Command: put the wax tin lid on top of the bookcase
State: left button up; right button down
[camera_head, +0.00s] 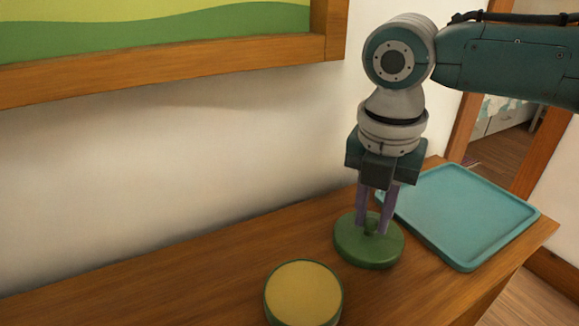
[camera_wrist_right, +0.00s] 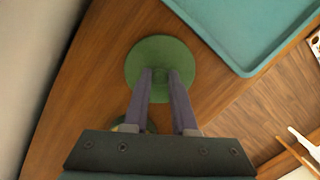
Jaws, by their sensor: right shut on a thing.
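The green round lid (camera_head: 368,248) has a small knob in its middle. My right gripper (camera_head: 372,228) points down from above, its purple fingers shut on the knob. In the right wrist view the lid (camera_wrist_right: 162,70) lies at the fingertips (camera_wrist_right: 160,78). It is level, at or just above the wooden top (camera_head: 215,270); I cannot tell whether it touches. The round green wax tin (camera_head: 303,292), open with yellow wax inside, stands in front and to the left of the lid, apart from it. My left gripper is out of view.
A teal tray (camera_head: 465,215) lies on the wooden top just right of the lid. A pale wall (camera_head: 150,170) runs behind, with a wood-framed picture (camera_head: 160,65) above. The wooden top is clear to the left of the tin. Its right edge drops to the floor.

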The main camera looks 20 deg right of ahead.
jog(key=shift+f, duration=0.2)
jog(key=c, duration=0.7)
grip_release()
